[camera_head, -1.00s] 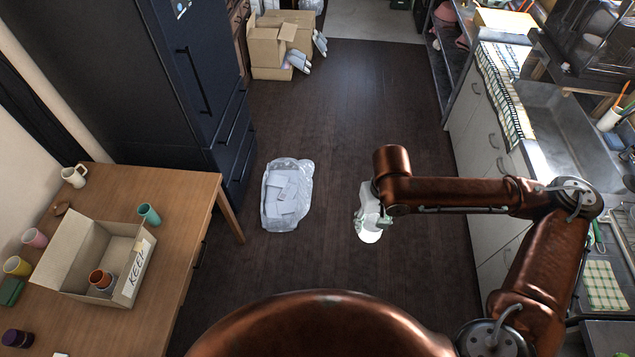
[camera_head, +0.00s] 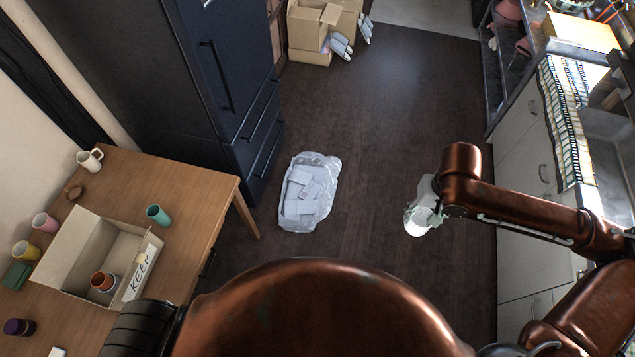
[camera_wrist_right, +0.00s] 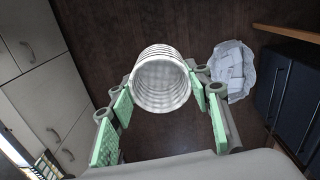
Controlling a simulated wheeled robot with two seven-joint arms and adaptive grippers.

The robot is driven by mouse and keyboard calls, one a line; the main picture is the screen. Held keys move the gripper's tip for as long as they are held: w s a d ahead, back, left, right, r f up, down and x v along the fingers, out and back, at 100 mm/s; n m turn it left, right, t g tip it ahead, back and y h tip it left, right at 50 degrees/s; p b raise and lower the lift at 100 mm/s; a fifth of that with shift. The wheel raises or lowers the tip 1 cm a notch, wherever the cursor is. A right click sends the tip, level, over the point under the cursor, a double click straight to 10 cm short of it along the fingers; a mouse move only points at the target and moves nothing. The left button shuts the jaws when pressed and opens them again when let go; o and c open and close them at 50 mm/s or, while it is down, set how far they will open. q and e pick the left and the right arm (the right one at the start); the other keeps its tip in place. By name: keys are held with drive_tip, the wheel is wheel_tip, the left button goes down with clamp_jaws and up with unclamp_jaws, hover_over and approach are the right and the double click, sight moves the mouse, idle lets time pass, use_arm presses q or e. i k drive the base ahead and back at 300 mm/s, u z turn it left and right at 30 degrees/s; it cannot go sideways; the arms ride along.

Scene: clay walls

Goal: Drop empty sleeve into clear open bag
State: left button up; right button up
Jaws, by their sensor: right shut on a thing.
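My right gripper (camera_head: 421,222) is shut on a white ribbed sleeve (camera_wrist_right: 161,84), held between its green finger pads in the right wrist view. The sleeve also shows in the head view (camera_head: 419,224), partly covered by the gripper. The clear open bag (camera_head: 308,192) lies on the floor with several white flat pieces in it. It also shows in the right wrist view (camera_wrist_right: 235,72), to the right of the sleeve. The gripper is above the floor, to the right of the bag and apart from it. My left gripper is not in view.
A wooden table (camera_head: 180,188) at left bears a cardboard box marked KEEP (camera_head: 78,240), a white mug (camera_head: 89,159) and several cups. Cardboard boxes (camera_head: 310,30) and slippers stand at the back.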

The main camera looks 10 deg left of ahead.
sight(304, 193)
drive_tip(key=u, duration=0.65)
drive_tip(key=i, duration=0.85)
drive_tip(key=u, duration=0.85)
